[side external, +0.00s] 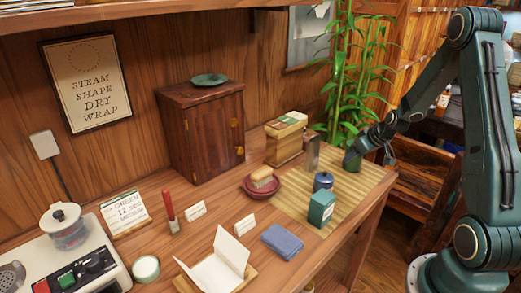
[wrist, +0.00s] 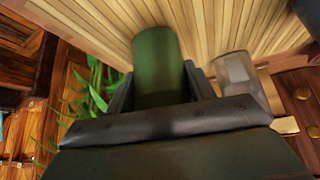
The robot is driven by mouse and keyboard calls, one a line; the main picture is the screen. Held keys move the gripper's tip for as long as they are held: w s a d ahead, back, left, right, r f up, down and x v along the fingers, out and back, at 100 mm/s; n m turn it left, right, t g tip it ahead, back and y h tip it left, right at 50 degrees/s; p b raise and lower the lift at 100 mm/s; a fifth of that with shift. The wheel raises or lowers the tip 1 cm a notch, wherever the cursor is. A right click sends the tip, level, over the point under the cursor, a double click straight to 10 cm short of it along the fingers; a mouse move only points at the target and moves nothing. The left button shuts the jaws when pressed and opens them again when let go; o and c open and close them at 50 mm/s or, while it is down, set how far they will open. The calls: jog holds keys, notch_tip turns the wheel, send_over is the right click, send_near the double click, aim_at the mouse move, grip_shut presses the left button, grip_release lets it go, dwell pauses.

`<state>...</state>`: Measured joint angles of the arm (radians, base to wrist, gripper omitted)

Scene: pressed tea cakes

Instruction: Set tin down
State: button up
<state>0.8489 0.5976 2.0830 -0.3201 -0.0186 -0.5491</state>
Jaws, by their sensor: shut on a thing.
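A green cylindrical tin (side external: 352,161) is at the back right of the bamboo mat (side external: 372,176). My gripper (side external: 358,150) is shut on it, with a finger on each side. In the wrist view the tin (wrist: 160,62) sits upright between the fingers, its far end toward the slatted mat (wrist: 225,25). I cannot tell whether its base touches the mat. Its near part is hidden by my gripper.
Bamboo leaves (side external: 350,75) rise behind. The mat's right part is clear.

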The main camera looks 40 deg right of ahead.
jog(key=shift+f, duration=0.1)
jog(key=o, duration=1.3)
jog(key=shift+c, duration=0.2)
jog(key=shift+s+r, duration=0.2)
jog(key=shift+r, duration=0.25)
jog(key=v, duration=1.1)
jog(key=shift+a+r, duration=0.1)
jog(key=shift+a, duration=0.05)
